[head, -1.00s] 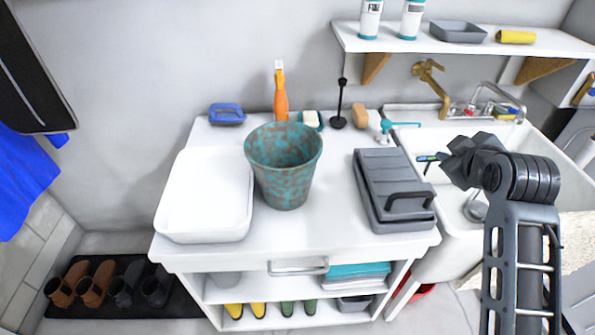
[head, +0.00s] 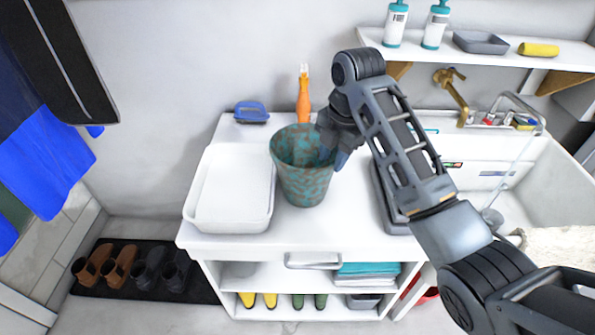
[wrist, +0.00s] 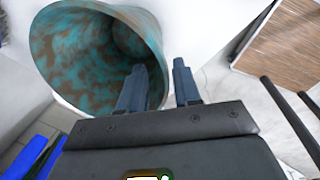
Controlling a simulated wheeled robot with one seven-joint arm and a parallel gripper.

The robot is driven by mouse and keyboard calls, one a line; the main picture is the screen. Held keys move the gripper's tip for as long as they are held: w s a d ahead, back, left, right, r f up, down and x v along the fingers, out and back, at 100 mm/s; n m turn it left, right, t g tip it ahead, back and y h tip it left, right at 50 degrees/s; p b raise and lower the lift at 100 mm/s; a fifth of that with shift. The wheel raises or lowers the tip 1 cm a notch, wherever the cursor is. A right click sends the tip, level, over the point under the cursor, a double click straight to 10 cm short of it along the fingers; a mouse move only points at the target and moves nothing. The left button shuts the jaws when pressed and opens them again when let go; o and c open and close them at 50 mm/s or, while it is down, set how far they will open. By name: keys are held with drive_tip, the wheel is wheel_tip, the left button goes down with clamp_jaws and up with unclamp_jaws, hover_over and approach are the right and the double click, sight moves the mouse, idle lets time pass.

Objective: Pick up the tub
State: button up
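A teal and brown mottled tub (head: 303,184), wide at the top, stands upright on the white counter. It also fills the upper left of the wrist view (wrist: 75,45), where its open mouth shows. My gripper (head: 337,155) is at the tub's right side by the rim. In the wrist view my gripper (wrist: 160,65) has its two fingers apart: the left one overlaps the tub's mouth and the right one is outside the rim. Nothing is seen held between them. Whether a finger touches the wall cannot be told.
A white basin (head: 230,228) is close on the tub's left. A grey case (head: 390,212) lies to the right, partly behind my arm. A sink (head: 540,185) is further right.

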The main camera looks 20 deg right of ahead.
sight(325, 178)
drive_tip(key=f, duration=0.4)
drive_tip(key=a+f+p, duration=0.1)
drive_tip(key=f, duration=0.1)
drive_tip(key=shift+w+f, duration=0.35)
clamp_jaws()
